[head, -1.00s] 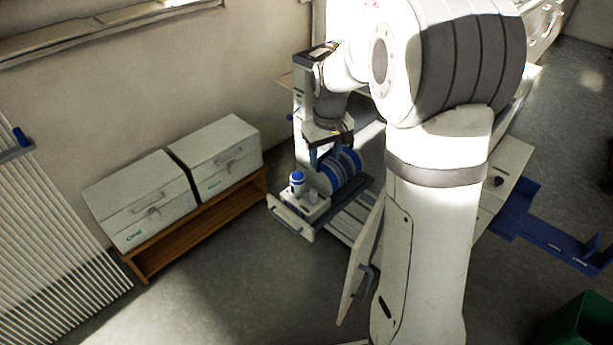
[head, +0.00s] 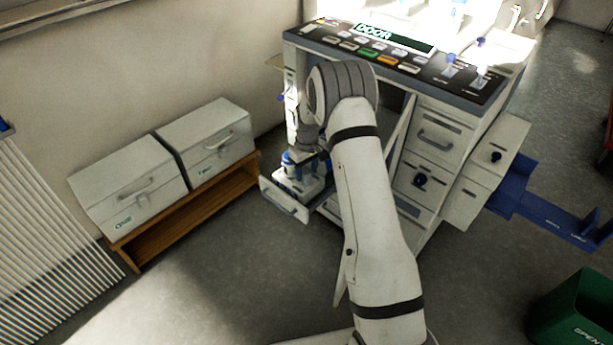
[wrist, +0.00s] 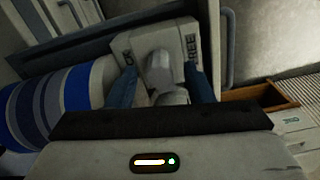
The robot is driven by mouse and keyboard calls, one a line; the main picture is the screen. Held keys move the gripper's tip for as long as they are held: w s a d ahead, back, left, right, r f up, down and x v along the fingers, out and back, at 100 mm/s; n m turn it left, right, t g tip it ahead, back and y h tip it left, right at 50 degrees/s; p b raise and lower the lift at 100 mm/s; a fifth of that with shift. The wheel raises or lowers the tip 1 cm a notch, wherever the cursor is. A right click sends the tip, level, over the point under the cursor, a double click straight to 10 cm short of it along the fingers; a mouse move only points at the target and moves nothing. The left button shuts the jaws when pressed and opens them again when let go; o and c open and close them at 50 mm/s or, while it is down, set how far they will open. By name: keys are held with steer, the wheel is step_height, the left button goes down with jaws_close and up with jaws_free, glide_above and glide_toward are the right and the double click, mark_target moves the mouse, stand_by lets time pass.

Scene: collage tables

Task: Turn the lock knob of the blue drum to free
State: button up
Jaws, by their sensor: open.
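The blue drum (wrist: 50,104), banded in blue, grey and white, lies at the left of the wrist view. In the head view my arm hides most of the drum. Beside it in the wrist view is a grey block (wrist: 128,42) with a grey knob (wrist: 160,68); "FREE" is printed at its right, and a partly hidden label ending in "CK" at its left. My gripper (wrist: 168,88) is open, with one blue finger on each side of the knob. I cannot tell whether the fingers touch it.
The pulled-out drawer (head: 284,199) carries the drum assembly at the machine's lower left. A cabinet (head: 440,135) with drawers and a control panel (head: 385,50) stands right. Two grey boxes (head: 128,187) sit on a wooden bench (head: 190,205). Floor in front is open.

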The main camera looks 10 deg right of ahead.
steer(key=shift+f, duration=1.25)
steer(key=c, duration=0.9)
steer(key=shift+a, duration=0.2)
steer(key=shift+c, duration=0.4)
steer(key=shift+d, duration=0.15)
